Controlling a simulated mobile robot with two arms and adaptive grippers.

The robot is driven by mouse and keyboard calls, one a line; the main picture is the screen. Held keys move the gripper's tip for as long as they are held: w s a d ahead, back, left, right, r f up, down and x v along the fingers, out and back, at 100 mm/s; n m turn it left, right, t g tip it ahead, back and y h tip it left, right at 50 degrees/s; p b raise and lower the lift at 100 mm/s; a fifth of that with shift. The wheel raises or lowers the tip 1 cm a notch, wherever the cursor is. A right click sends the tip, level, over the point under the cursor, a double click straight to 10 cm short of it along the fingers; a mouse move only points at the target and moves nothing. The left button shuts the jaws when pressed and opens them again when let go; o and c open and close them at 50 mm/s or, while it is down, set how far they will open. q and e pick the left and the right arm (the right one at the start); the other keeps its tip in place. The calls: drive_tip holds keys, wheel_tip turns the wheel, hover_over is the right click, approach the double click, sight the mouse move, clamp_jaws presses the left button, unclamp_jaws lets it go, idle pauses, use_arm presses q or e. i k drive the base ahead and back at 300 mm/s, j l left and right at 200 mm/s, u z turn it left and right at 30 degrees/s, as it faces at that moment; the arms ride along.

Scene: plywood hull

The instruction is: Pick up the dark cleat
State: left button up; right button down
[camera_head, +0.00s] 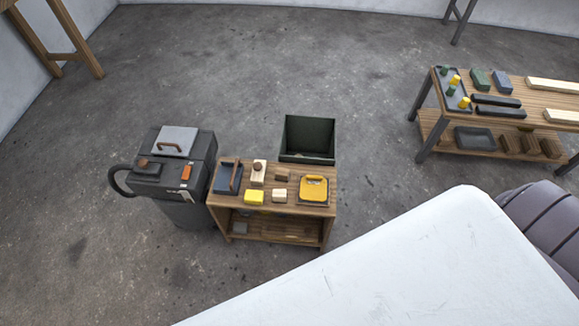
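A small dark brown block (281,177) lies on the small wooden table (230,213), behind a pale block (279,195). Two long black bars, a rear one (497,100) and a front one (500,112), lie on the wooden workbench (550,101) at the right. Several brown blocks (528,143) sit on that bench's lower shelf. I cannot tell for sure which of these is the dark cleat. Neither of my grippers is in view.
A dark vacuum-like machine (182,180) with a hose stands left of the small table. A dark green open bin (308,139) stands behind it. A large white surface (410,265) fills the lower right, beside a grey ribbed form (545,215). The floor between is clear.

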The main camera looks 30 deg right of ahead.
sight(281, 175)
drive_tip(key=l+u, duration=0.15)
drive_tip(key=u, duration=0.75)
drive_tip(key=k+l+u, duration=0.1)
drive_tip(key=l+u, duration=0.15)
drive_tip(key=l, duration=0.2)
drive_tip(key=k+l+u, duration=0.15)
drive_tip(key=l+u, duration=0.15)
drive_tip(key=l, duration=0.15)
drive_tip(key=k+l+u, duration=0.55)
drive_tip(key=l, duration=0.2)
drive_tip(key=i, duration=0.1)
